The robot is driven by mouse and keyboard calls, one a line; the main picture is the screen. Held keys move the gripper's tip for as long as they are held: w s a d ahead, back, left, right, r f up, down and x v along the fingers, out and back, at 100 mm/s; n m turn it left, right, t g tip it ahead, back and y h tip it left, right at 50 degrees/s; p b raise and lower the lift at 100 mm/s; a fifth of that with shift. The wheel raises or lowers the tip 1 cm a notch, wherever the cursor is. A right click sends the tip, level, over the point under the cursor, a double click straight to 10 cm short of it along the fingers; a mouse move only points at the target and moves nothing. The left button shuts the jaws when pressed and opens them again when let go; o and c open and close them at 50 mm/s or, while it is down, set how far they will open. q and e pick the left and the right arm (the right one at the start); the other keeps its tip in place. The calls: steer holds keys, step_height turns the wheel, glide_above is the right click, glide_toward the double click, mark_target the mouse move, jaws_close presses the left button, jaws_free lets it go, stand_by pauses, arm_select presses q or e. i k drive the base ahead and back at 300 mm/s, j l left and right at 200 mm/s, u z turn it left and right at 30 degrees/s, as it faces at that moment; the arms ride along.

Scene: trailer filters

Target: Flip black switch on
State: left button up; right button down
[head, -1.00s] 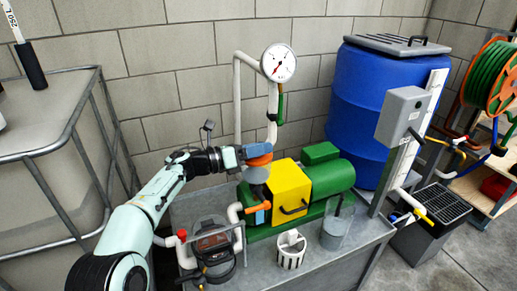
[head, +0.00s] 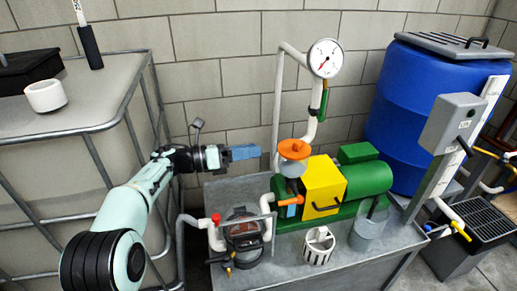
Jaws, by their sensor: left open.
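A grey switch box (head: 452,122) is fixed to a post in front of the blue barrel at the right of the head view. A black lever (head: 465,146) sticks out from its right side and looks like the black switch. My left gripper (head: 246,152), with blue fingers, is at the middle of the view, far left of the box. It is open with nothing visible in it, and is apart from the orange cap (head: 294,149) on the pump. My right gripper is not in view.
A green and yellow pump (head: 323,186) stands on a grey metal bench (head: 330,258). A pressure gauge (head: 326,58) on white pipes rises behind it. A blue barrel (head: 400,110) stands at the right. A caged tank (head: 100,120) is at the left.

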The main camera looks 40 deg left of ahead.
mark_target(470, 153)
steer(key=k+l, duration=0.35)
steer(key=l, duration=0.15)
steer(key=k+l, duration=0.4)
